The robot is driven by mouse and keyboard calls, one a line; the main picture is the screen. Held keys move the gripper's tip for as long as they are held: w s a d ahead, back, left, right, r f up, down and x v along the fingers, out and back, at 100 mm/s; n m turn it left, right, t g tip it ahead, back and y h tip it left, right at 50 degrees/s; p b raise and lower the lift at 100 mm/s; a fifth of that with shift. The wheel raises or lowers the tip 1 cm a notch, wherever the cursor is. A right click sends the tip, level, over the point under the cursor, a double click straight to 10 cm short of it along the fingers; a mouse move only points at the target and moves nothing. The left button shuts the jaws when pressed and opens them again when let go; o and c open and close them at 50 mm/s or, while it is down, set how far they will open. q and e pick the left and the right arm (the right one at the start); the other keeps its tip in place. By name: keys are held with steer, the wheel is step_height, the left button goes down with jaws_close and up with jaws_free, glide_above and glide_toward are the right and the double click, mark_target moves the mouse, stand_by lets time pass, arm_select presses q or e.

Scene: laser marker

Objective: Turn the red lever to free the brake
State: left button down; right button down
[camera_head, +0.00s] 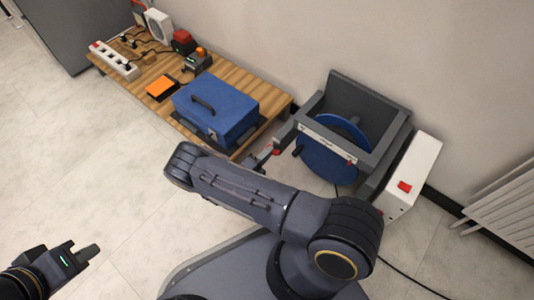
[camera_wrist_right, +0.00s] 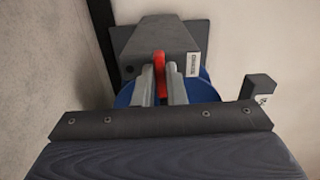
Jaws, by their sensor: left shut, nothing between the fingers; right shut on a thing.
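The red lever (camera_wrist_right: 159,60) stands out from a dark grey housing (camera_wrist_right: 160,35) with a small white label (camera_wrist_right: 194,65). In the right wrist view my right gripper (camera_wrist_right: 161,78) has its two fingers on either side of the lever, shut on it. In the head view my right gripper (camera_head: 262,158) is at the left side of the grey frame (camera_head: 372,125), and a small bit of red (camera_head: 277,152) shows beside it. A blue wheel (camera_head: 325,165) sits in the frame. My left gripper (camera_head: 88,251) is shut and empty, low over the floor at lower left.
A white box with a red switch (camera_head: 404,187) adjoins the frame. A radiator (camera_head: 505,215) is at right. Floor at left is clear.

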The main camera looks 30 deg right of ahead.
steer(key=c, duration=1.5)
jaws_free()
steer(key=p+v, duration=0.2)
steer(key=v, duration=0.6)
